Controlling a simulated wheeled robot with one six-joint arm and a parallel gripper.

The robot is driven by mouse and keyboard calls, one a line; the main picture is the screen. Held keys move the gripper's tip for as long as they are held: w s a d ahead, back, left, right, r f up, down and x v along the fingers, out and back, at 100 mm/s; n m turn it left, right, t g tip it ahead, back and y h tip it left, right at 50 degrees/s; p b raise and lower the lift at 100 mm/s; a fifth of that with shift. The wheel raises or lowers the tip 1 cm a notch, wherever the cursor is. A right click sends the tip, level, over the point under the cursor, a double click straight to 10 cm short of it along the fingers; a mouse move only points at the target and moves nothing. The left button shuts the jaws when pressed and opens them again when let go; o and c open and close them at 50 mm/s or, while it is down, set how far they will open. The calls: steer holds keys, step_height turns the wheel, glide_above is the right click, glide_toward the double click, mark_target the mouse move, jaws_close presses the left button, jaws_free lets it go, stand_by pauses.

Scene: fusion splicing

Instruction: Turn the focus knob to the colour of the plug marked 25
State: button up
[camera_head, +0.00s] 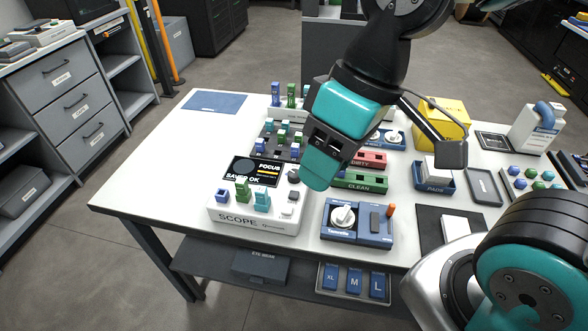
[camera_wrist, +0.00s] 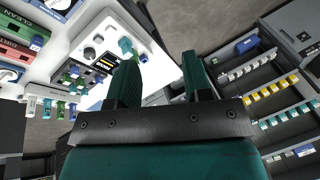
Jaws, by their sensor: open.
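The white SCOPE unit (camera_head: 255,222) stands near the table's front edge. Its dark screen (camera_head: 258,172) reads FOCUS and SAVED OK. A small dark round knob (camera_head: 293,176) shows at the screen's right, beside my gripper. A blue plug (camera_head: 222,196), a green plug (camera_head: 242,188), a teal plug (camera_head: 262,196) and a pale piece (camera_head: 288,210) are on the unit's front. No number 25 is legible. My gripper (camera_head: 318,178) hangs above the unit's right back corner. In the wrist view its fingers (camera_wrist: 160,72) are apart and empty, with the white SCOPE unit (camera_wrist: 105,32) beyond the left finger.
A blue device with a white dial (camera_head: 343,216) stands right of the SCOPE unit. A dark rack of plugs (camera_head: 270,143) lies behind it.

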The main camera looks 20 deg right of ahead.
steer(key=w+d+m+h+p, duration=0.15)
steer(key=w+p, duration=0.35)
steer(key=w, duration=0.7)
steer(key=h+p, duration=0.2)
steer(key=p, duration=0.1)
glide_above(294, 172)
step_height(294, 172, down, 5)
steer(key=shift+h, duration=0.25)
step_height(294, 172, down, 18)
steer(key=p, duration=0.3)
steer(key=shift+s+f, duration=0.1)
steer(key=shift+f, duration=0.1)
steer(key=c, duration=0.6)
